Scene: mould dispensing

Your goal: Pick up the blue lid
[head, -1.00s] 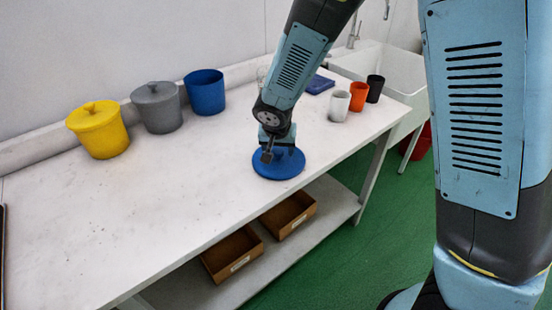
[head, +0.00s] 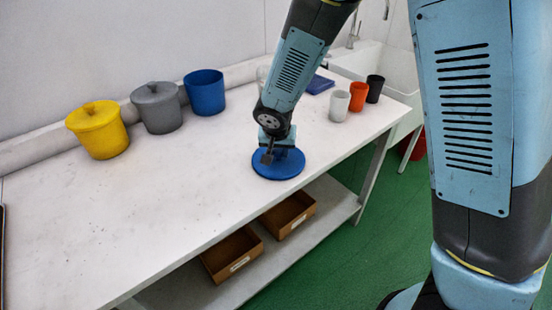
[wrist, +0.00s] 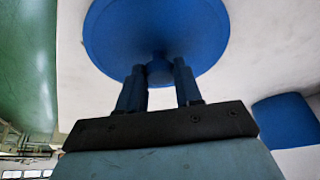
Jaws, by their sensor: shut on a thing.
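The blue lid (head: 278,169) is a round disc at the front part of the white worktop, near its edge. Its knob is up, and the disc fills the upper middle of the wrist view (wrist: 150,30). My gripper (head: 268,157) is above the lid, with its fingers on either side of the knob. In the wrist view my gripper (wrist: 160,78) is shut on the knob (wrist: 159,70). I cannot tell whether the lid touches the worktop. The blue pot (head: 204,93) stands open at the back of the worktop.
A grey lidded pot (head: 157,108) and a yellow lidded pot (head: 98,131) stand left of the blue pot. White (head: 339,105), orange (head: 358,97) and black (head: 375,89) cups stand at the right, near a blue flat item (head: 319,84). The worktop's left and middle (head: 130,210) are clear.

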